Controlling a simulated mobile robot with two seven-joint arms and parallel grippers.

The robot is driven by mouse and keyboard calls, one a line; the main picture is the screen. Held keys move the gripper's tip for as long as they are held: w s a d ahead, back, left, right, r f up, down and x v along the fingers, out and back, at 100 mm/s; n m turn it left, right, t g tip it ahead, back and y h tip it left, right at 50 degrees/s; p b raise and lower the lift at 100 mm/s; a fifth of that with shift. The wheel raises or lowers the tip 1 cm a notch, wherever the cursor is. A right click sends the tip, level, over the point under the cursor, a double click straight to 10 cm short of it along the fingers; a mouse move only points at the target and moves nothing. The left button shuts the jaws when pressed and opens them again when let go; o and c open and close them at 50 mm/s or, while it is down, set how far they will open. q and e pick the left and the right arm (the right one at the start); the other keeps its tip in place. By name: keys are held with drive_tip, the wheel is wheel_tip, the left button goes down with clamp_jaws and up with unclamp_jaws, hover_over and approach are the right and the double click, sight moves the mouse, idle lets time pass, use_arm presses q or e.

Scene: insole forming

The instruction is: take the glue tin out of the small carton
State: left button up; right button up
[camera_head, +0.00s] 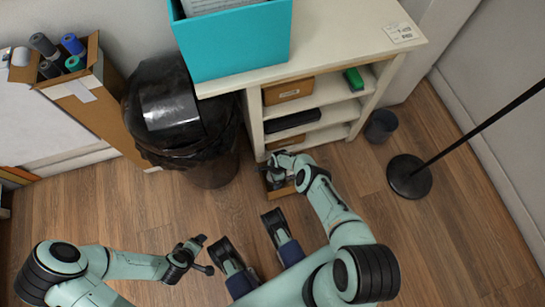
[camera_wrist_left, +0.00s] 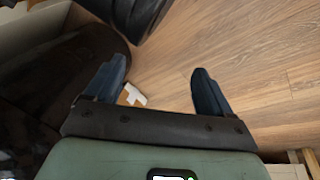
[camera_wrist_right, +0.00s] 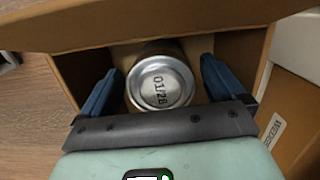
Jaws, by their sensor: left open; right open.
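The small carton (camera_head: 279,192) stands on the floor in front of the white shelf unit, partly hidden by my right gripper. In the right wrist view its brown wall (camera_wrist_right: 240,62) surrounds a silver tin (camera_wrist_right: 160,82), whose round end marked 01/28 faces the camera. My right gripper (camera_wrist_right: 160,85) is open, with one blue finger on each side of the tin inside the carton. I cannot tell whether the fingers touch it. My left gripper (camera_head: 204,255) is open and empty above the floor, away from the carton; its fingers also show in the left wrist view (camera_wrist_left: 158,85).
A black-lined bin (camera_head: 180,115) and a tall box of rolls (camera_head: 95,100) stand at the left. The shelf unit (camera_head: 330,125) carries a teal box (camera_head: 235,40). A lamp base (camera_head: 409,177) and a small dark bin (camera_head: 381,126) stand right. The right floor is mostly clear.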

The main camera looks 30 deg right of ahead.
drive_tip(key=shift+w+a+f+b, duration=0.1)
drive_tip(key=shift+f+b, duration=0.2)
drive_tip(key=shift+f, duration=0.25)
drive_tip(key=c, duration=1.2)
use_arm(q)
drive_tip(key=s+f, duration=0.1)
drive_tip(key=s+g, duration=0.1)
drive_tip(key=shift+s+a+f, duration=0.1)
drive_tip(key=shift+s+f, duration=0.2)
drive_tip(key=shift+f, duration=0.1)
drive_tip(key=shift+w+r, duration=0.1)
use_arm(e)
drive_tip(key=shift+r, duration=0.1)
